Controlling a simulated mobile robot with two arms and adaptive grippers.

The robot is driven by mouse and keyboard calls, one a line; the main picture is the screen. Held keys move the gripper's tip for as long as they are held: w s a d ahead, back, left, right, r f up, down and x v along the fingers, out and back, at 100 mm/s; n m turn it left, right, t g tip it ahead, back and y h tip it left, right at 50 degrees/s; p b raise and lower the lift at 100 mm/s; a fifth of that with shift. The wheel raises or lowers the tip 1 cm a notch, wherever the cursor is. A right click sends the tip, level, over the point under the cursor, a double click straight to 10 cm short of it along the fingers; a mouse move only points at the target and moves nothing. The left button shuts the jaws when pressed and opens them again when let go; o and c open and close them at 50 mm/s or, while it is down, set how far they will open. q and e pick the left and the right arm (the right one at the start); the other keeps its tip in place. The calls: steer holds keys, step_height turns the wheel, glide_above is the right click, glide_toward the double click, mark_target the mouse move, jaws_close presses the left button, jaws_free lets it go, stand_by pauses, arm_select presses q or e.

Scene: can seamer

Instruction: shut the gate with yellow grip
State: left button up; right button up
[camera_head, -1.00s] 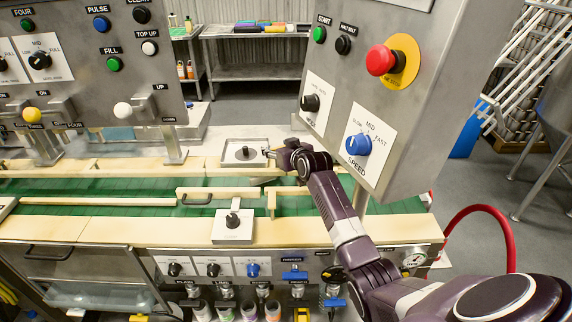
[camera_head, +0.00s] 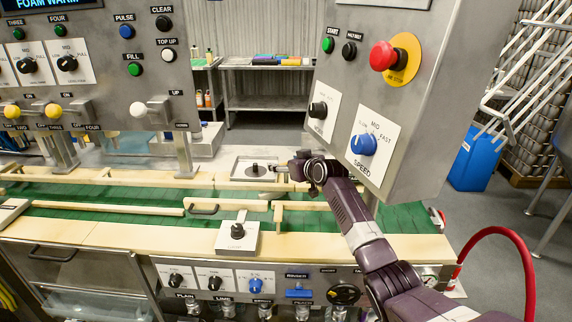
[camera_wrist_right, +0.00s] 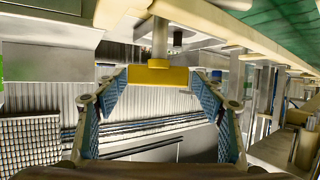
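A yellow grip (camera_wrist_right: 158,76) on a grey post shows in the right wrist view, between the fingers of my right gripper (camera_wrist_right: 162,92). The fingers, with blue ribbed pads, stand apart on either side of it; I cannot tell whether they touch it. In the head view my right gripper (camera_head: 288,171) is over the far side of the conveyor, beside a square plate with a dark knob (camera_head: 255,169). There the yellow grip is not visible, and the gate's position cannot be made out. My left gripper is not in view.
Pale guide rails (camera_head: 110,205) run along the green belt (camera_head: 75,225). A knob block (camera_head: 237,236) stands on the near rail.

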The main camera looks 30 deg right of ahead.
steer(key=shift+s+d, duration=0.15)
steer(key=shift+s, duration=0.1)
steer(key=v, duration=0.7)
stand_by(0.3)
steer(key=shift+r, duration=0.1)
steer(key=shift+c, duration=0.4)
